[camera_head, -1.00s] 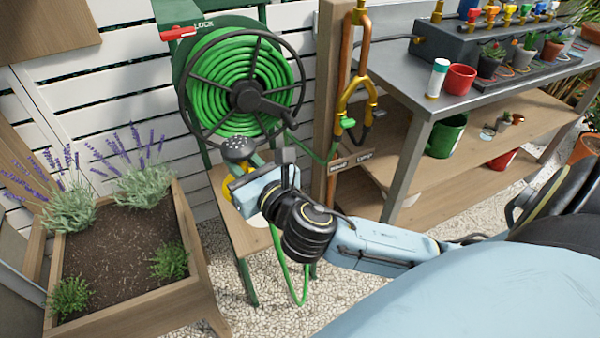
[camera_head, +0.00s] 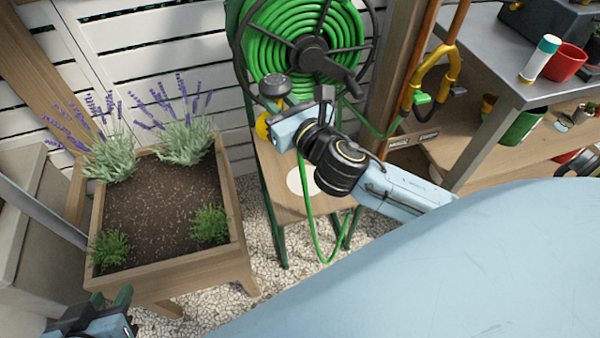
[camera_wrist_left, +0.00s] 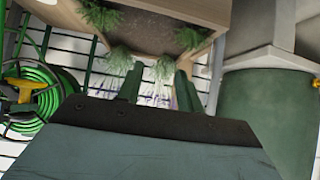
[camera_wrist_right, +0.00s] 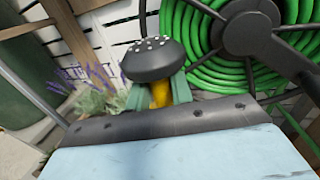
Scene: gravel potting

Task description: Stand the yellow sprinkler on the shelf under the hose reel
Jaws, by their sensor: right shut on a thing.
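The yellow sprinkler has a dark round head with pale dots (camera_head: 274,86) and a yellow lower part (camera_head: 262,128). My right gripper (camera_head: 270,110) is shut on it. In the right wrist view the sprinkler (camera_wrist_right: 153,62) stands up between the green fingers, its yellow stem (camera_wrist_right: 161,93) partly hidden. The hose reel (camera_head: 306,55) with green hose is behind it. The wooden shelf (camera_head: 275,208) under the reel carries a pale round disc (camera_head: 302,182); the sprinkler is held above the shelf, apart from it. My left gripper (camera_wrist_left: 158,88) is open and empty, low at the left.
A wooden planter (camera_head: 190,268) with lavender stands left of the shelf. A green hose loop (camera_head: 312,225) hangs in front of the shelf. A wooden post (camera_head: 408,75) and a metal-topped bench (camera_head: 490,60) are to the right. Gravel lies below.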

